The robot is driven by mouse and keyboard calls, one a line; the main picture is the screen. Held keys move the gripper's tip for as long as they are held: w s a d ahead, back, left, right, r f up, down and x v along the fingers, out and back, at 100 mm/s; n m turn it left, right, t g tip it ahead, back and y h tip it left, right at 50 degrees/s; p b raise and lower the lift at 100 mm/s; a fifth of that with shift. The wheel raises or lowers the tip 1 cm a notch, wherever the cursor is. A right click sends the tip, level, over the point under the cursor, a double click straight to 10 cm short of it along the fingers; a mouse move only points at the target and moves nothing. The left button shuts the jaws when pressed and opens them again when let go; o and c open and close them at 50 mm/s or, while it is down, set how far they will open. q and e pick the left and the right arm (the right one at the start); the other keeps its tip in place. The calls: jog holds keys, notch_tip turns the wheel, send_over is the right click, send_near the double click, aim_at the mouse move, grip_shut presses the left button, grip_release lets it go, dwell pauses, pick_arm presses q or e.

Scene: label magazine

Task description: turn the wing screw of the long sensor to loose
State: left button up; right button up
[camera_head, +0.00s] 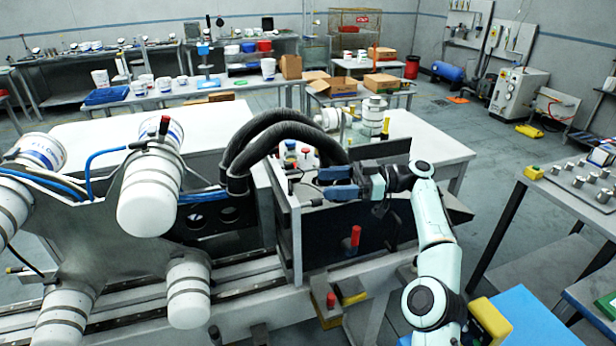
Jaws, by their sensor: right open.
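My right gripper (338,183) reaches in from the right, its two blue fingers pointing left. It is open, with nothing visible between the fingers. It hovers over the dark box-like machine housing (326,236), close to a group of small red, white and blue parts (298,155) just behind and left of the fingertips. I cannot make out the long sensor or its wing screw; they are too small or hidden by the gripper and hoses. My left gripper is not in view.
Thick black hoses (262,140) arch down just left of the gripper. A red-topped knob (354,237) stands below it. A large grey machine with white cylinders (150,190) fills the left. A white table (420,140) stands behind; a bench with metal knobs (580,172) is at right.

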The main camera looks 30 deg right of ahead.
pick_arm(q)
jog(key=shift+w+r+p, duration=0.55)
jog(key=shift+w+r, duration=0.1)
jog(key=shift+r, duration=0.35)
pick_arm(e)
jog(key=v, duration=0.3)
jog(key=shift+d, duration=0.1)
